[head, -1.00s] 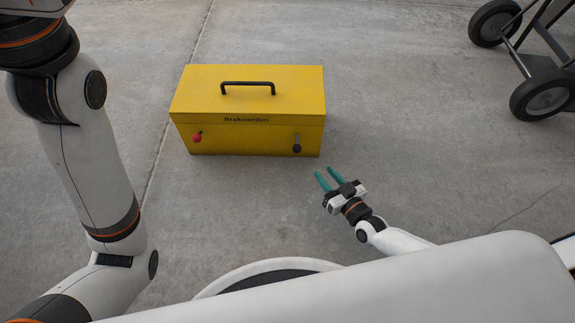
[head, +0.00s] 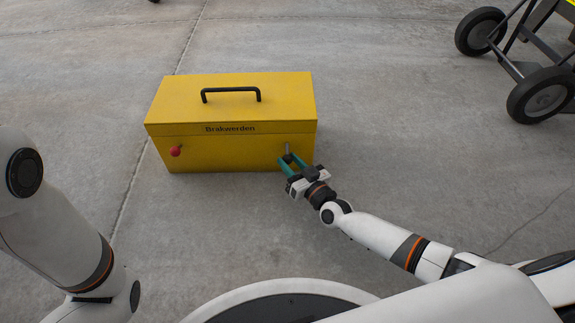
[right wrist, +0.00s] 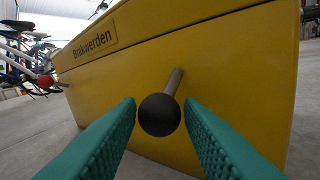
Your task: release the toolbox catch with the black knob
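A yellow toolbox (head: 230,103) with a black top handle (head: 230,90) stands shut on the concrete floor. Its front has a catch with a red knob (head: 176,151) at the left and a catch with a black knob at the right. In the right wrist view the black knob (right wrist: 159,115) sits on a grey stem (right wrist: 173,82) between the green fingers. My right gripper (head: 290,160) is open around the black knob, with a gap visible beside the right finger; contact at the left finger is unclear. The red knob also shows in the right wrist view (right wrist: 45,81). My left gripper is out of view.
A wheeled cart (head: 520,70) with dark tyres stands at the upper right. The concrete floor around the toolbox is clear. Bicycles (right wrist: 22,55) show in the background of the right wrist view.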

